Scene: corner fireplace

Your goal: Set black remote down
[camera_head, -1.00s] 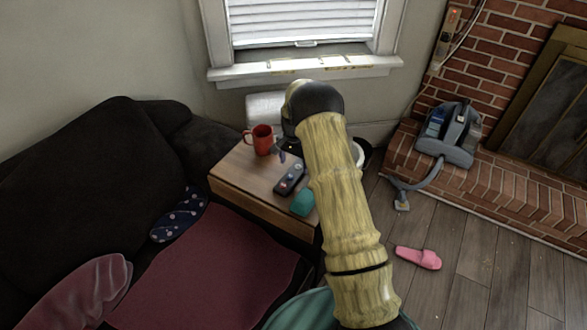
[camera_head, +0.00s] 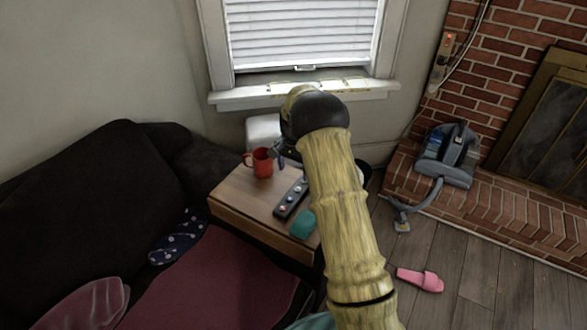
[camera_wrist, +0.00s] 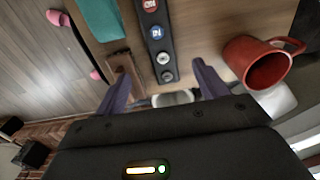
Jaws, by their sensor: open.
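The black remote (camera_head: 291,198) with round coloured buttons lies on the wooden side table (camera_head: 243,196). In the wrist view the remote (camera_wrist: 156,40) runs from the top edge down toward the space between my fingers. My gripper (camera_wrist: 160,85) is open, with one dark purple finger on each side of the remote's near end and a gap to each. In the head view only one finger of my gripper (camera_head: 278,154) shows, above the table's back part; my arm hides the rest.
A red mug (camera_head: 261,163) stands on the table left of the remote, close to one finger in the wrist view. A teal object (camera_head: 303,224) lies at the table's front right. A brown wooden block (camera_wrist: 124,75) is beside the other finger.

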